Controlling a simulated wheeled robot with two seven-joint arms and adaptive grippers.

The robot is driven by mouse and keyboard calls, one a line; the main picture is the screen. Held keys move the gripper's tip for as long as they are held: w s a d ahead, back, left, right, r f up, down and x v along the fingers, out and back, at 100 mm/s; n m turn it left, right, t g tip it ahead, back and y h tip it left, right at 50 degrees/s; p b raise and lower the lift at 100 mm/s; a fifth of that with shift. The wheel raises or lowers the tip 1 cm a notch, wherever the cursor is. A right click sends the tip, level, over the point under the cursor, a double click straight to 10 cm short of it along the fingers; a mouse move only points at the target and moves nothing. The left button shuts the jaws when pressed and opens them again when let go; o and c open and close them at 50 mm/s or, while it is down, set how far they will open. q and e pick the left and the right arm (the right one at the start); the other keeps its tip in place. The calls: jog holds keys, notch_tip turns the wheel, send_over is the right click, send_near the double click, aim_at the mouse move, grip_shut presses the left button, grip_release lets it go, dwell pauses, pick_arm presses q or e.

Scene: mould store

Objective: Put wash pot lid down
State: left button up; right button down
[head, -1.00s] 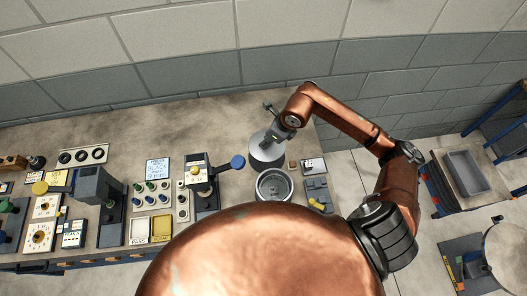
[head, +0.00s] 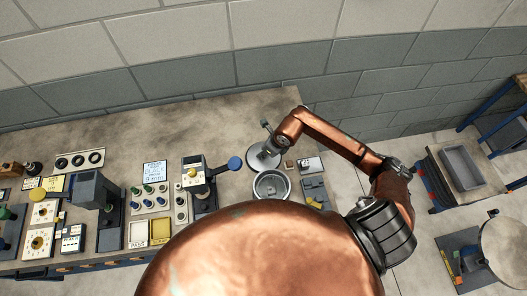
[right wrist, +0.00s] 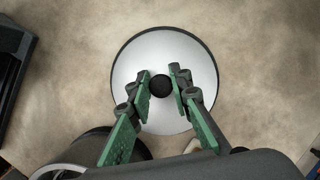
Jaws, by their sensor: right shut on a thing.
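The wash pot lid (right wrist: 164,48) is a round pale metal disc with a dark rim and a black knob (right wrist: 161,87) at its centre. In the head view the lid (head: 256,160) is at the bench's right part, just behind the open wash pot (head: 271,186). My right gripper (right wrist: 161,86) is shut on the lid's knob, with green finger pads on both sides of it. It also shows in the head view (head: 268,150), partly hiding the lid. The lid looks level and at or very near the bench top; I cannot tell whether it touches. My left gripper is not in view.
A device with a blue round knob (head: 234,163) stands left of the lid. A small card (head: 310,164) and a grey tray (head: 314,191) lie right of the pot. The bench (head: 215,118) behind the lid is bare.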

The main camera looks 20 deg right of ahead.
jog(key=c, duration=1.8)
grip_release()
jog(key=shift+f, duration=0.1)
jog(key=shift+o, duration=0.2)
jog(key=shift+r, duration=0.2)
jog(key=b+v, duration=0.1)
jog(key=v, duration=1.1)
jog(key=shift+b, duration=0.3)
jog(key=shift+f, duration=0.1)
